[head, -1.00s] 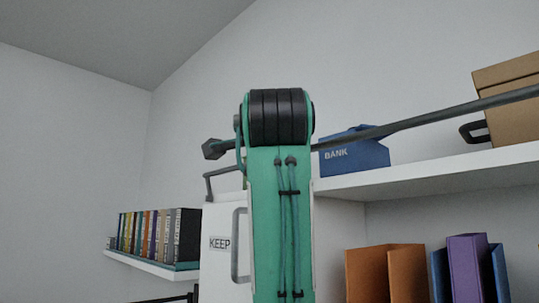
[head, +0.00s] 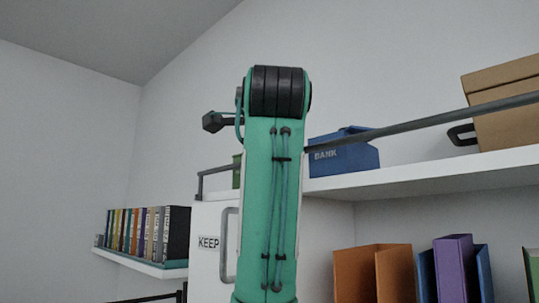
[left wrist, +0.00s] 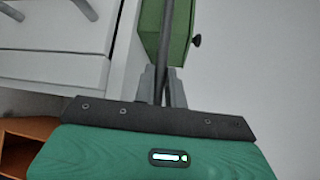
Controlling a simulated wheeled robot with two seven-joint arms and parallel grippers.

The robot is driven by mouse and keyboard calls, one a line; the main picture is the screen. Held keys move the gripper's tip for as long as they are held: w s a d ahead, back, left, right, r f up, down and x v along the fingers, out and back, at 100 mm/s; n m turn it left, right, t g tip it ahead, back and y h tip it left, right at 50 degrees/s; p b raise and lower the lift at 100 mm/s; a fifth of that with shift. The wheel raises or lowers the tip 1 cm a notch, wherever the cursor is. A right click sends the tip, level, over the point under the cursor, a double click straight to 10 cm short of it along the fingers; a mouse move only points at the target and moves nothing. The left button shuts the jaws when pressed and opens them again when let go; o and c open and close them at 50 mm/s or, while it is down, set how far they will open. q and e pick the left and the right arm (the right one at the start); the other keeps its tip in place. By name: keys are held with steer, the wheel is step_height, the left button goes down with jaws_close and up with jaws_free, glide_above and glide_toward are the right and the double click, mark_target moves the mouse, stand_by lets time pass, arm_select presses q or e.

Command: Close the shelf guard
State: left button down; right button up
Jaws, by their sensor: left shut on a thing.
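The shelf guard is a dark grey bar (head: 420,125) that slants along the front of the upper shelf (head: 430,178), higher at the right. Its left end (head: 199,180) bends down at the white cabinet. My green left arm hides part of the bar in the head view, and my left gripper is hidden behind it there. In the left wrist view, my left gripper (left wrist: 162,88) is shut on the bar (left wrist: 167,45), which runs up and away between its fingers. My right gripper is not in view.
A blue BANK box (head: 345,155) and a cardboard box (head: 505,100) stand on the shelf behind the bar. A green object (left wrist: 178,30) is close beside the gripper. The white cabinet (head: 208,265) has handles. Orange (head: 372,275) and purple (head: 455,270) folders stand below.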

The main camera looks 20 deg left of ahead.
arm_select(q)
steer(key=c, duration=1.5)
jaws_free()
steer(key=shift+w, duration=0.1)
steer(key=shift+o, duration=0.2)
steer(key=b+v, duration=0.7)
steer(key=v, duration=0.7)
steer(key=shift+w+f, duration=0.1)
steer(key=shift+f, duration=0.05)
